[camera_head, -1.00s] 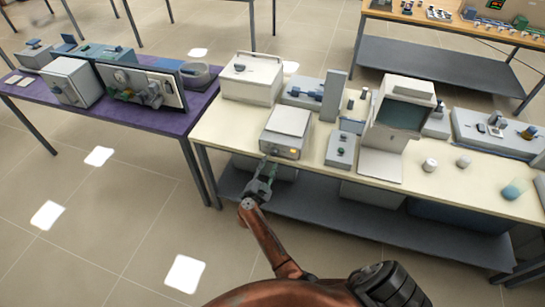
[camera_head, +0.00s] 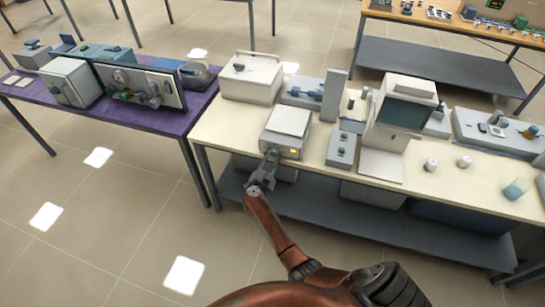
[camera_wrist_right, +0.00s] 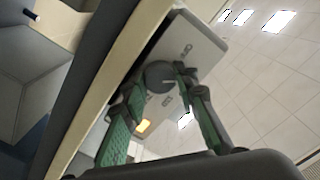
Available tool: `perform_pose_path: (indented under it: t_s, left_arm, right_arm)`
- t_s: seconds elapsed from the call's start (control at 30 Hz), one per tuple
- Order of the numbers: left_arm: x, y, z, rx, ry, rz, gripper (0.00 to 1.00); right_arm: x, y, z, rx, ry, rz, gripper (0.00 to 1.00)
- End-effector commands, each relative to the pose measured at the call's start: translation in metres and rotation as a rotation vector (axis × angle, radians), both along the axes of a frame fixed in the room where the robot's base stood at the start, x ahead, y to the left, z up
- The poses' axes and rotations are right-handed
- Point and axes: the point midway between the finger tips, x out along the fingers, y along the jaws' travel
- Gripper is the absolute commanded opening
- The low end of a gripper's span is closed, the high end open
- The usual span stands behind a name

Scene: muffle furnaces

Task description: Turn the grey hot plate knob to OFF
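The hot plate (camera_head: 288,122) is a pale box with a white square top, near the front edge of the cream table. A small amber light shows on its front. My right gripper (camera_head: 271,156) is at the left part of that front and hides the knob in the head view. In the right wrist view the round grey knob (camera_wrist_right: 158,76) shows on the hot plate's front (camera_wrist_right: 200,42). The green-padded fingers of my right gripper (camera_wrist_right: 158,85) are apart, one on each side of the knob. Whether they touch it is unclear. My left gripper is not in view.
A small grey box with knobs (camera_head: 342,149) stands right of the hot plate. A white box (camera_head: 251,78) is behind it to the left. A tall white instrument (camera_head: 402,110) and small white cups (camera_head: 431,164) are further right. A dark shelf (camera_head: 330,222) lies below the tabletop.

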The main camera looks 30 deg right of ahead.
Motion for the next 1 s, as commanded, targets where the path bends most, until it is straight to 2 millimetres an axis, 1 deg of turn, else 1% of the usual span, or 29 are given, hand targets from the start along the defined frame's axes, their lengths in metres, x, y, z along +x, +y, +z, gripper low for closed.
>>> perform_pose_path:
  t_s: [0.03, 0.17, 0.33, 0.43, 0.67, 0.8, 1.0]
  left_arm:
    - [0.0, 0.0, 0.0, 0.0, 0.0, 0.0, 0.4]
    - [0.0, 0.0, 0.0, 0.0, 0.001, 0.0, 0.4]
    - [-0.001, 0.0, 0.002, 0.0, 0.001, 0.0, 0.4]
    - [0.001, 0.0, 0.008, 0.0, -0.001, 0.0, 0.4]
    - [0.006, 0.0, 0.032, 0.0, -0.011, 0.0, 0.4]
    - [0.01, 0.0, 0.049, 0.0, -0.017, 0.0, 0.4]
    - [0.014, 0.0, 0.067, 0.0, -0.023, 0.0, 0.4]
  right_arm:
    - [0.0, 0.0, 0.0, 0.0, 0.0, 0.0, 0.12]
    - [0.0, 0.0, 0.0, 0.0, 0.0, 0.0, 0.03]
    - [0.0, 0.0, 0.0, -0.004, 0.007, 0.0, 0.03]
    - [0.0, 0.001, 0.001, -0.018, 0.024, 0.0, 0.03]
    - [0.0, 0.002, 0.004, -0.094, 0.117, 0.002, 0.03]
    - [0.0, 0.002, 0.005, -0.166, 0.2, 0.003, 0.03]
    - [0.0, 0.003, 0.003, -0.272, 0.324, 0.003, 0.03]
